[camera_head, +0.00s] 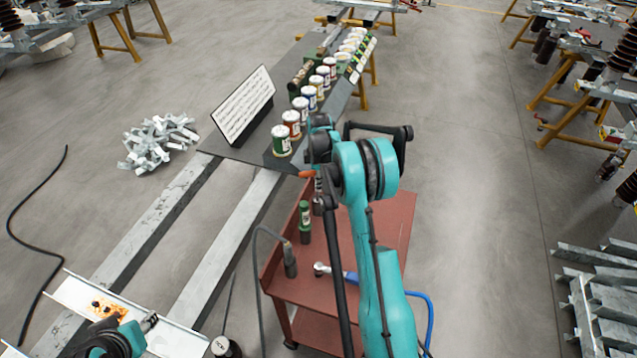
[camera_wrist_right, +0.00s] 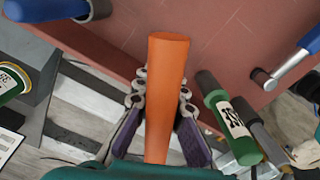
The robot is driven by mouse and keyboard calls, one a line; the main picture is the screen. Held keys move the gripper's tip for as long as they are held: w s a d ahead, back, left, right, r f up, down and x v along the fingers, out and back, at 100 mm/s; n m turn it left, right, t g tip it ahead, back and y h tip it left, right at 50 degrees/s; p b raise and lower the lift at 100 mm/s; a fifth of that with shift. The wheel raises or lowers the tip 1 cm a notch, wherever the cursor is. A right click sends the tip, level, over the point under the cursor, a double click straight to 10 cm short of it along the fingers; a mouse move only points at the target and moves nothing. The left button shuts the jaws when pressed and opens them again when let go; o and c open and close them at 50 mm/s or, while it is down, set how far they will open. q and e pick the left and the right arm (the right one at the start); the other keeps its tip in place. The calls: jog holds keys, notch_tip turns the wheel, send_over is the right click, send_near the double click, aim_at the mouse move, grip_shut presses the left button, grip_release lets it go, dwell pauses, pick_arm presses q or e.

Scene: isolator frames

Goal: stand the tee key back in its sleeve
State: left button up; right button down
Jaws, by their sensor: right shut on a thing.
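My right gripper (camera_wrist_right: 161,97) is shut on an orange bar (camera_wrist_right: 168,75), which I take to be the tee key's grip. In the head view a small orange end (camera_head: 307,173) shows below my right gripper (camera_head: 316,160), above the far end of the red cart. The key's lower part is hidden, and I cannot pick out the sleeve for certain. My left gripper (camera_head: 150,322) is partly in view at the lower left, by a white channel; its fingers are too unclear to read.
The red cart (camera_head: 385,232) carries a green labelled tube (camera_head: 304,215), a dark cylinder (camera_head: 290,262) and a blue-handled ratchet (camera_head: 322,269). Paint cans (camera_head: 281,141) line the grey bench beyond, with a white sign (camera_head: 243,106) beside them.

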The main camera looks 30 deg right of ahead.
aim_at(318, 200)
jog(key=shift+f+b, duration=1.8)
jog(key=shift+f, duration=0.65)
jog(key=c, duration=1.5)
grip_release()
jog(key=shift+c, duration=0.2)
jog(key=shift+r, duration=0.1)
notch_tip(318, 200, up, 12)
jog(key=shift+f, duration=0.1)
